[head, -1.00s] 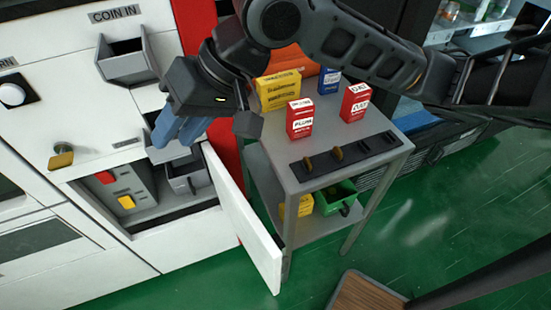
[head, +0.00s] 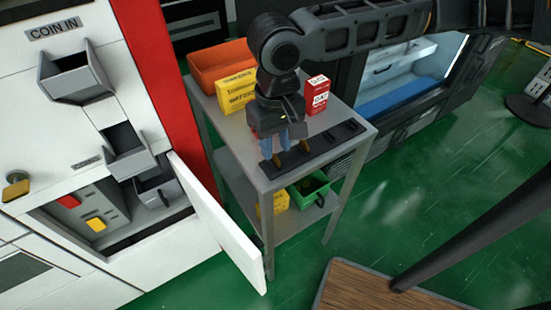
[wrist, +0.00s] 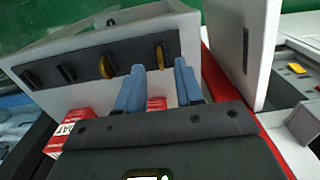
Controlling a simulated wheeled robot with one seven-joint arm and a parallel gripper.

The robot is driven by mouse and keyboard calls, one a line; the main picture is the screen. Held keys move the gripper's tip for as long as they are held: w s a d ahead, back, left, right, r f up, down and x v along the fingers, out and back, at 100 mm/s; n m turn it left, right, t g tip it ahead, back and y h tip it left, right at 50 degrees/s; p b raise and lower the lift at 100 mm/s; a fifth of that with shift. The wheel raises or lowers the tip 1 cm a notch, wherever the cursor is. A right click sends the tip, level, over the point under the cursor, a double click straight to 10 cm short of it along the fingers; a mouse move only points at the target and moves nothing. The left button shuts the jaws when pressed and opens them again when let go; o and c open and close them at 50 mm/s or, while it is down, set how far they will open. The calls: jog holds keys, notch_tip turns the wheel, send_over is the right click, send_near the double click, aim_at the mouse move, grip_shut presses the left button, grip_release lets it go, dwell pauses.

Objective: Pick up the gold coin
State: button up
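A black coin strip (head: 322,143) lies on the front of a grey cart top. Gold coins stand upright in its slots: one (wrist: 160,56) at the right end of the strip in the wrist view and one (wrist: 106,66) beside it. A third slot (wrist: 67,72) has a brownish tint; I cannot tell whether it holds a coin. My gripper (head: 282,146), with blue fingers, is low over the strip's left end in the head view. It is open and empty. In the wrist view, the right-end coin shows between the fingertips (wrist: 159,66), apparently untouched.
Red boxes (head: 317,95), a yellow box (head: 236,92) and an orange bin (head: 222,62) stand behind the strip. An open white door (head: 222,220) of the vending machine stands close to the cart's left side.

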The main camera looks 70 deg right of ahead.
aim_at(275, 161)
jog(key=shift+f, duration=1.25)
jog(key=shift+c, duration=0.5)
grip_shut()
